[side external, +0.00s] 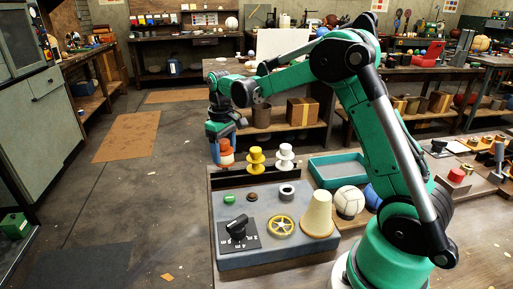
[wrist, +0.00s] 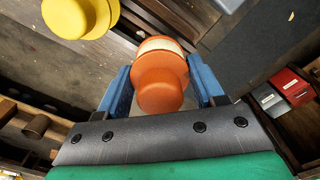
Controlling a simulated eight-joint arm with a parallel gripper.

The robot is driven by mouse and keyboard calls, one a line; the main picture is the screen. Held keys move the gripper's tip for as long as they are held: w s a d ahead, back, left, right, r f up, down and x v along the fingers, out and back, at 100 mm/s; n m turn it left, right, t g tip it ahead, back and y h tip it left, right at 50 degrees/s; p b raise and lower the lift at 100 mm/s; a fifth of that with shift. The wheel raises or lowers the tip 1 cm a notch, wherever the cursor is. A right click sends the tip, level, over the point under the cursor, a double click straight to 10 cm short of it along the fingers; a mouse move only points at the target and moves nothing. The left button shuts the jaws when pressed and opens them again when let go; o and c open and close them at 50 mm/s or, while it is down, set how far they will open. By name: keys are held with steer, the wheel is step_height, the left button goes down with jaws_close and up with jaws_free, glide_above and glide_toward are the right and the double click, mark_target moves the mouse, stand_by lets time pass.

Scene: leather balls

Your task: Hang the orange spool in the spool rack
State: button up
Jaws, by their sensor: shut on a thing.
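The orange spool (side external: 226,147) is at the left end of the row of spools in the side external view, with a pale band around its middle. My gripper (side external: 222,135) is shut on it, a blue finger on each side. The orange spool (wrist: 162,88) also shows between the fingers of my gripper (wrist: 163,85) in the wrist view. The dark spool rack (side external: 268,177) runs behind the grey panel. A yellow spool (side external: 256,160) and a white spool (side external: 286,158) are at the rack, right of the orange one. I cannot tell whether the orange spool touches the rack.
The grey panel (side external: 240,263) with a black dial, a yellow handwheel and a cream cone lies in front of the rack. A teal tray (side external: 335,170) and a white ball (side external: 349,202) are to the right. The yellow spool (wrist: 78,15) shows at the wrist view's upper left.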

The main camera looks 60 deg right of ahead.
mark_target(223, 141)
steer(key=shift+f, duration=1.5)
steer(key=o, duration=1.4)
steer(key=shift+r, duration=2.85)
steer(key=shift+s+a+r, duration=0.1)
steer(key=shift+a+r, duration=0.05)
steer(key=s+a+r+t, duration=0.1)
steer(key=s+a+t, duration=0.1)
steer(key=s+a, duration=0.1)
steer(key=s+a+r+t, duration=0.1)
steer(key=s+a+t, duration=0.1)
steer(key=s+a, duration=0.2)
steer(key=s+a+t, duration=0.3)
steer(key=s, duration=0.3)
steer(key=shift+s+a+r, duration=0.1)
steer(key=shift+a+r, duration=0.3)
